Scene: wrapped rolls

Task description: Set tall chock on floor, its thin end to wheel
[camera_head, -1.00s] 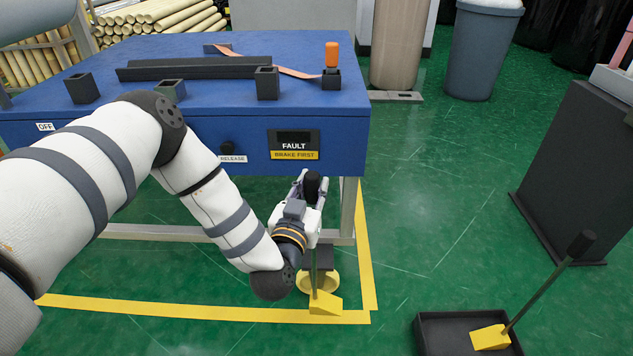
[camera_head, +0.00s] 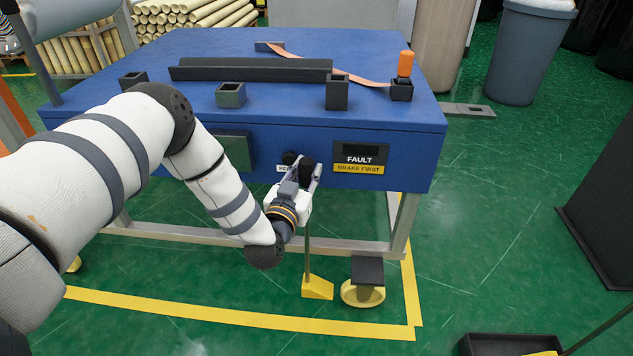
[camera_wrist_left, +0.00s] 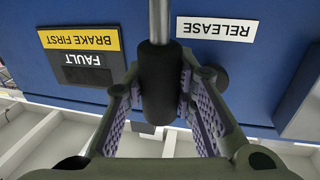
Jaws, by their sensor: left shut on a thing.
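The wedge's thin end points right, toward the yellow caster wheel (camera_head: 362,293) under the bench's right front corner. A small gap shows between wedge and wheel. I cannot tell whether the wedge touches the floor. In the left wrist view the grip sits between both ribbed finger pads, and the wedge is out of view. My right gripper is not in view.
The blue bench (camera_head: 250,60) has a metal leg (camera_head: 403,225) beside the wheel and a low crossbar. Yellow tape (camera_head: 240,317) marks the green floor. A black tray (camera_head: 485,345) with another yellow wedge is cut off at bottom right. A dark panel stands at right.

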